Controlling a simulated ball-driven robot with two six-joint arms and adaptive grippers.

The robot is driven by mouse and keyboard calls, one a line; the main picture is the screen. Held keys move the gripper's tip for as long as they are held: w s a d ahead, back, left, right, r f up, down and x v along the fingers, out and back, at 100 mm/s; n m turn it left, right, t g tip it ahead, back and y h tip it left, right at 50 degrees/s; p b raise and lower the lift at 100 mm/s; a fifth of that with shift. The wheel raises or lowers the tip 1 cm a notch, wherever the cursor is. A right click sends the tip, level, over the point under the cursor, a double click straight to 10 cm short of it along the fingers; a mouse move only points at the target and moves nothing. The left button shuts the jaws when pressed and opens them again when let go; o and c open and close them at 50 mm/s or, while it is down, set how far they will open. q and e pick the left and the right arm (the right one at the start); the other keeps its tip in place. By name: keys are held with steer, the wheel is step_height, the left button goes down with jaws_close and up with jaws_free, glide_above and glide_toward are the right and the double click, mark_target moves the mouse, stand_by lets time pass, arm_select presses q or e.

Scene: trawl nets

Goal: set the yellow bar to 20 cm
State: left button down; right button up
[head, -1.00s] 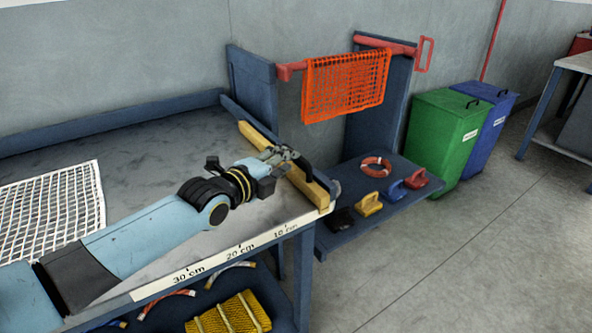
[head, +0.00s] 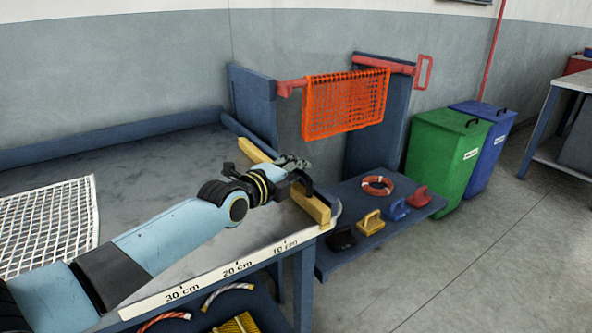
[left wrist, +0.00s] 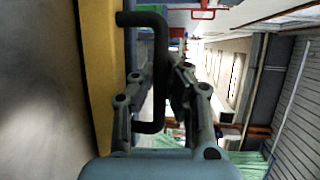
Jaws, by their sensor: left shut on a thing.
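The yellow bar (head: 316,207) lies across the right end of the grey table, its front end to the right of the 10 cm mark on the white scale (head: 237,267). The scale on the table's front edge reads 30, 20 and 10 cm from left to right. My left gripper (head: 297,167) reaches over the bar's middle and hides part of it. In the left wrist view, its fingers are shut on a black bent handle (left wrist: 160,55) beside the yellow bar (left wrist: 98,75). My right gripper is in neither view.
A white net (head: 48,225) lies on the table's left part. Right of the table, an orange net (head: 345,103) hangs from a red rail above a low shelf (head: 335,258) with weights and a ring. Bare tabletop (head: 170,175) lies left of the bar.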

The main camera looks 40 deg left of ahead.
arm_select(q)
steer(key=shift+s+f, duration=0.1)
steer(key=shift+s+a, duration=0.15)
steer(key=shift+s, duration=0.05)
steer(key=s+a+p, duration=0.2)
steer(key=s+p, duration=0.1)
steer(key=s, duration=0.2)
steer(key=s+a+p, duration=0.2)
steer(key=s+p, duration=0.2)
steer(key=s, duration=0.2)
steer(key=s+a+p, duration=0.2)
steer(key=s+p, duration=0.2)
steer(key=s, duration=0.1)
steer(key=shift+s+a, duration=0.2)
steer(key=shift+a, duration=0.15)
steer(key=shift+s+a+f+p, duration=0.1)
steer(key=shift+s+a+p, duration=0.15)
steer(key=shift+s, duration=0.25)
steer(key=c, duration=1.6)
jaws_free()
steer(key=s, duration=0.4)
steer(key=s+r, duration=0.1)
steer(key=s, duration=0.3)
steer(key=s+r, duration=0.1)
steer(key=s, duration=0.2)
steer(key=shift+s+d+r, duration=0.1)
steer(key=shift+s, duration=0.3)
